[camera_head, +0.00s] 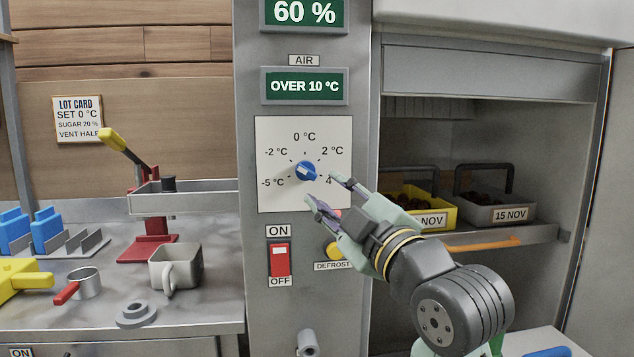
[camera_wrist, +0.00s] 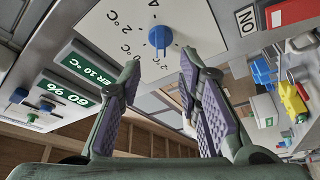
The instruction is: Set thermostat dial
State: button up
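The blue thermostat dial (camera_head: 306,171) sits on a white plate (camera_head: 270,132) marked -5, -2, 0, 2 and 4 °C. Which mark its pointer faces is too small to tell. My gripper (camera_head: 322,189) is open and empty, with its fingers spread just to the lower right of the dial. In the wrist view the dial (camera_wrist: 160,37) lies just beyond the gap between the fingertips (camera_wrist: 160,69), and no touch shows. The lot card (camera_head: 77,119) on the wall reads SET 0 °C. The display (camera_head: 304,86) above the plate reads OVER 10 °C.
Below the plate are a red ON/OFF switch (camera_head: 279,260) and a yellow DEFROST button (camera_head: 334,251), close to my gripper. At right, an open cabinet holds a yellow crate (camera_head: 448,216) and a grey crate (camera_head: 511,215). A mug (camera_head: 187,269) stands on the left counter.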

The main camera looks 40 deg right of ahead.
jog(key=v, duration=0.4)
dwell(0.5)
